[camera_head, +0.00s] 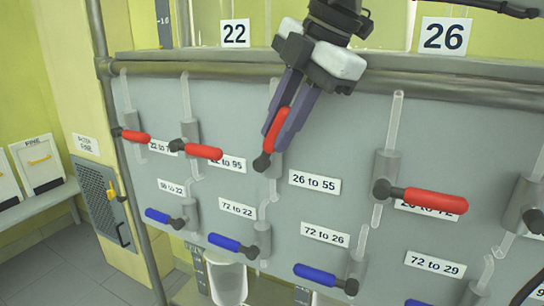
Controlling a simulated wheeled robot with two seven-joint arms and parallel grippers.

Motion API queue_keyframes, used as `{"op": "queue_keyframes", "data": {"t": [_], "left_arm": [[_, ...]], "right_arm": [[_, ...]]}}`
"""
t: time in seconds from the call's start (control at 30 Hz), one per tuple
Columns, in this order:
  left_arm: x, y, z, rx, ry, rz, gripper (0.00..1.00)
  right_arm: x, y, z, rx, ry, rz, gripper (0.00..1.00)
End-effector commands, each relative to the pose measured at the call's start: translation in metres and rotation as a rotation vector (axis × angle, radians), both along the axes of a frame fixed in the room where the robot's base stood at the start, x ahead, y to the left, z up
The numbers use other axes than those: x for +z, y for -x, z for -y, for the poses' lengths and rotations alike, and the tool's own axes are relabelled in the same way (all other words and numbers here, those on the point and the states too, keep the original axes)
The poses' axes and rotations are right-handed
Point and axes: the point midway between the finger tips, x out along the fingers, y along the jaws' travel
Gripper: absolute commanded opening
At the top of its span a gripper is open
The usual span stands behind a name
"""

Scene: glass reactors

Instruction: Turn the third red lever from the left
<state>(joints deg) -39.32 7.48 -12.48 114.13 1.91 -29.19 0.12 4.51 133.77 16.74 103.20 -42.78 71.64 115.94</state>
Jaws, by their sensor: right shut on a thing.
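A row of red levers runs across the grey panel. The first red lever (135,136) and second red lever (203,152) at the left lie nearly level, handles pointing right. The third red lever (271,142) stands steeply, its handle pointing up from the dark pivot at its lower end. My right gripper (285,138) comes down from the top, its two purple-grey fingers shut around this handle. The fingers hide part of the handle. A fourth red lever (430,200) farther right lies nearly level. My left gripper is not in view.
Blue levers (232,243) form a lower row on the grey panel (335,145). Clear glass tubes (394,120) stand upright at the valves. A grey rail (190,68) runs above. A glass vessel (227,280) hangs below. Open floor lies at the lower left.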

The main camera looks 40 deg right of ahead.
Motion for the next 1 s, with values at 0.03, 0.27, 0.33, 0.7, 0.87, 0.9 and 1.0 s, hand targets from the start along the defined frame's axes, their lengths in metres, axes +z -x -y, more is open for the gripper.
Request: {"op": "queue_keyframes", "data": {"t": [0.03,0.27,0.33,0.7,0.87,0.9,1.0], "left_arm": [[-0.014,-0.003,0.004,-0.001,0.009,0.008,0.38],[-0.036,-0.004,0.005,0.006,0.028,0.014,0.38],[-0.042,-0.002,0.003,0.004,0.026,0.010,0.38],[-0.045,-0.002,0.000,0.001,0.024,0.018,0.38],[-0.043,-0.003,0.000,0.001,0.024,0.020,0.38],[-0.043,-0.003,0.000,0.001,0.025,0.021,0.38],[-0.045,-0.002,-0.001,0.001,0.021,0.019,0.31]], "right_arm": [[-0.010,0.003,0.001,0.001,-0.013,0.038,0.00],[-0.012,0.010,0.004,0.002,-0.056,0.144,0.00],[-0.012,0.011,0.005,0.001,-0.065,0.166,0.00],[-0.009,0.014,0.006,0.001,-0.084,0.207,0.00],[-0.009,0.014,0.006,0.000,-0.083,0.206,0.00],[-0.009,0.014,0.006,0.000,-0.083,0.206,0.00],[-0.009,0.014,0.006,0.000,-0.083,0.206,0.00]]}}
